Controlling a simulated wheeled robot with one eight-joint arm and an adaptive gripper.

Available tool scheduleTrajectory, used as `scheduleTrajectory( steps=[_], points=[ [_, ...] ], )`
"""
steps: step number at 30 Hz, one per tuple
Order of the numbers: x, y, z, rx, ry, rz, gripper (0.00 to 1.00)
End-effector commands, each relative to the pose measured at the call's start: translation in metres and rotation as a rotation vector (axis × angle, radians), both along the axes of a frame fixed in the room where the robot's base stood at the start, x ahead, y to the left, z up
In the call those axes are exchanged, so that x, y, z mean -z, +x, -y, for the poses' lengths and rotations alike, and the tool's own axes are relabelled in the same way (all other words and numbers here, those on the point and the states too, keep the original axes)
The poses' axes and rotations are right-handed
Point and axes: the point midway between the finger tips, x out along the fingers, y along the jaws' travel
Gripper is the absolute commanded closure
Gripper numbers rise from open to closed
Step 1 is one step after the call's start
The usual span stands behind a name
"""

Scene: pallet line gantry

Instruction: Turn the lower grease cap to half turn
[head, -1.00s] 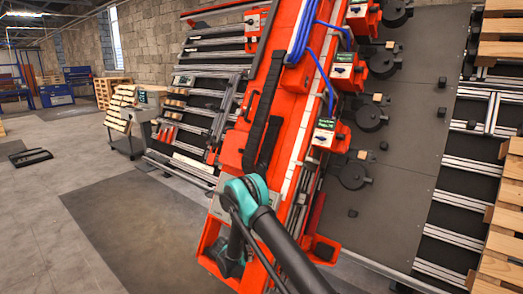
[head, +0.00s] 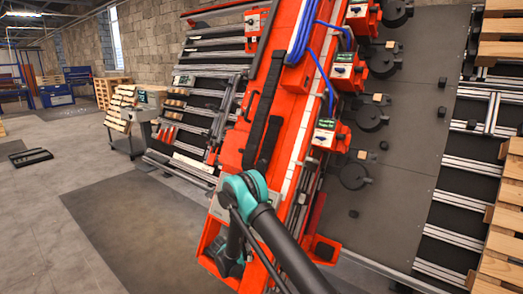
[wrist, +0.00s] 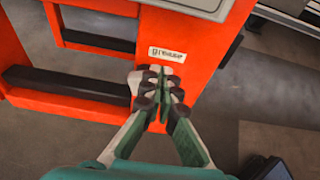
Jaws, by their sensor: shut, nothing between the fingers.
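In the wrist view a white label reading "grease" (wrist: 167,54) is on an orange upright. My gripper (wrist: 160,80) is in front of this upright, just below the label. Its fingers are together with nothing seen between them. No grease cap can be made out; the fingers cover the patch under the label. I cannot tell whether the fingertips touch the upright. In the head view my arm reaches down to the lower end of the orange gantry (head: 232,150), and the fingers are hidden there.
A black bar (wrist: 66,86) crosses the orange frame left of my gripper. In the head view, red boxes (head: 331,135) with blue cables (head: 303,35) line the gantry's right side. Dark round parts (head: 353,176) sit on the grey panel beyond. Open floor (head: 80,230) lies to the left.

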Motion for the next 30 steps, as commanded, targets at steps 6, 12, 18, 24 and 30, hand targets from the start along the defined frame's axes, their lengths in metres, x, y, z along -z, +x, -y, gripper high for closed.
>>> scheduleTrajectory(
  steps=[6, 12, 18, 24, 30],
  points=[
    [-0.012, -0.017, -0.014, -0.001, -0.001, -0.001, 1.00],
    [-0.020, -0.029, -0.023, -0.001, -0.001, 0.000, 1.00],
    [-0.020, -0.030, -0.023, 0.000, -0.001, -0.001, 1.00],
    [-0.021, -0.027, -0.035, -0.002, -0.001, 0.000, 1.00],
    [-0.023, -0.020, -0.050, 0.001, -0.001, 0.000, 1.00]
  ],
)
